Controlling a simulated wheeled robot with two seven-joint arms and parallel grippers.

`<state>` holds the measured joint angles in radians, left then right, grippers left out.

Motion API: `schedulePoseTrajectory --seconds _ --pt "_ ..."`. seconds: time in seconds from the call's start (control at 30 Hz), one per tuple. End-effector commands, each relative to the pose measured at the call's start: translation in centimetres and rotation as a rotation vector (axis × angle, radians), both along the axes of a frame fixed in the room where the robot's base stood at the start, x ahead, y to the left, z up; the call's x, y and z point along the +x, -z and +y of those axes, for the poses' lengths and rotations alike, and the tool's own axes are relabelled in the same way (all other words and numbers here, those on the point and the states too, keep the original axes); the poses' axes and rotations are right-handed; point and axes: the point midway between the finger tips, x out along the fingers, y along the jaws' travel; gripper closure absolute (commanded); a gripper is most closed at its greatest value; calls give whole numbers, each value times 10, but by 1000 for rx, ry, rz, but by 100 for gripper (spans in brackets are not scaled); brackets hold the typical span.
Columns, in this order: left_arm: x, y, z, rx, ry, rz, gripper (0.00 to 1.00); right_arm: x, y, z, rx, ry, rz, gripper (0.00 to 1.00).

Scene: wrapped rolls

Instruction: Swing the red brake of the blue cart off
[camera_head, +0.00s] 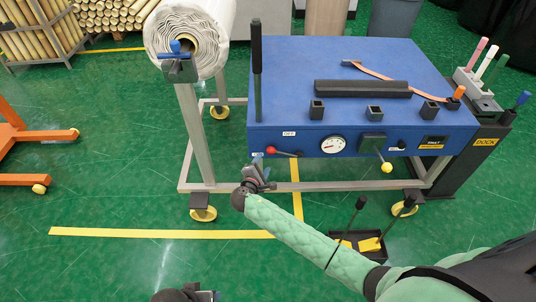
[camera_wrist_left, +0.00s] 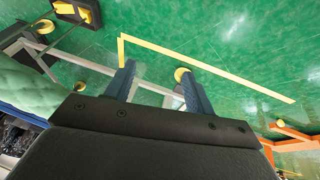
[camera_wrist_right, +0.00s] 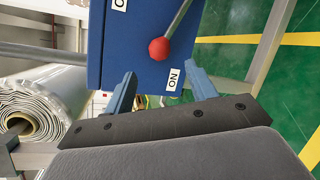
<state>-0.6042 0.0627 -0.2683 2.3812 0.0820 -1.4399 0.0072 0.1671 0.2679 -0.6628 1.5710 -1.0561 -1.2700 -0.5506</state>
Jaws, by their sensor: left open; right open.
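The blue cart (camera_head: 345,75) stands with its front panel toward me. Its red brake is a short lever with a red ball knob (camera_head: 271,150) at the panel's left end. The OFF label (camera_head: 289,134) is above the lever. In the right wrist view the red knob (camera_wrist_right: 159,49) lies close to the ON label (camera_wrist_right: 173,79). My right gripper (camera_head: 262,174) is open just below and in front of the knob, with the knob beyond its fingertips, apart from them. My left gripper (camera_wrist_left: 158,82) is open and empty, low over the floor; its wrist shows at the head view's bottom edge.
The panel also has a gauge (camera_head: 333,145) and a yellow-knobbed lever (camera_head: 387,167). A wrapped roll (camera_head: 190,35) on a grey frame stands left of the cart. A black tray (camera_head: 358,247) is on the floor beside my right arm. Open green floor lies to the left.

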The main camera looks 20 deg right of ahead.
Motion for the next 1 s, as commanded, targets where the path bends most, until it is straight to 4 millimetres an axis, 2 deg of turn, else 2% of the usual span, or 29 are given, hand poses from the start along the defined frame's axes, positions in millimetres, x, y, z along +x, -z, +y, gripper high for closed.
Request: schedulePoseTrajectory --seconds 0.6,1.0 --pt "-5 -15 14 33 -11 34 46 56 13 -41 -2 1 2 44" --pt "-7 -15 16 37 -11 43 46 60 15 -45 0 1 2 46"
